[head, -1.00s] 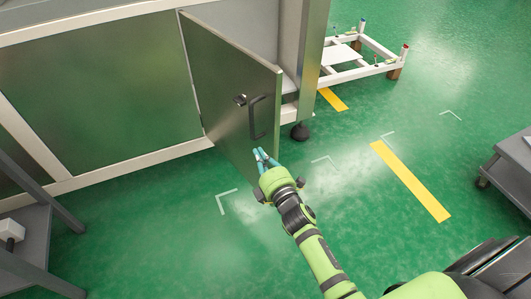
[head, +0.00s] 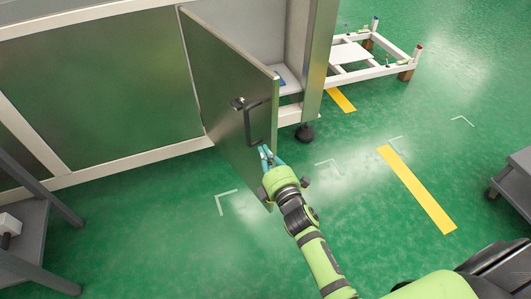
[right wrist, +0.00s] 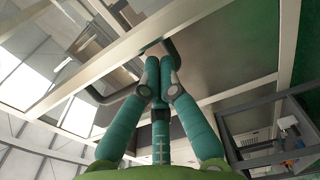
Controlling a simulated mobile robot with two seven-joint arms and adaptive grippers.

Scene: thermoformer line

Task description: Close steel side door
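The steel side door (head: 222,85) stands open, its left edge at the machine panel and its free edge swung out towards me. Its black handle (head: 248,124) is on the face I see, with a small latch (head: 237,103) beside it. My right gripper (head: 268,158) is at the lower end of the handle, in front of the door's free edge. My left gripper is not in view.
The machine's open compartment (head: 255,30) shows right of the door, with a blue item (head: 281,83) inside. A machine foot (head: 305,133) stands near the door. A white frame (head: 372,72) is farther back, and a grey table (head: 30,235) stands at the left. Green floor is clear around the door.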

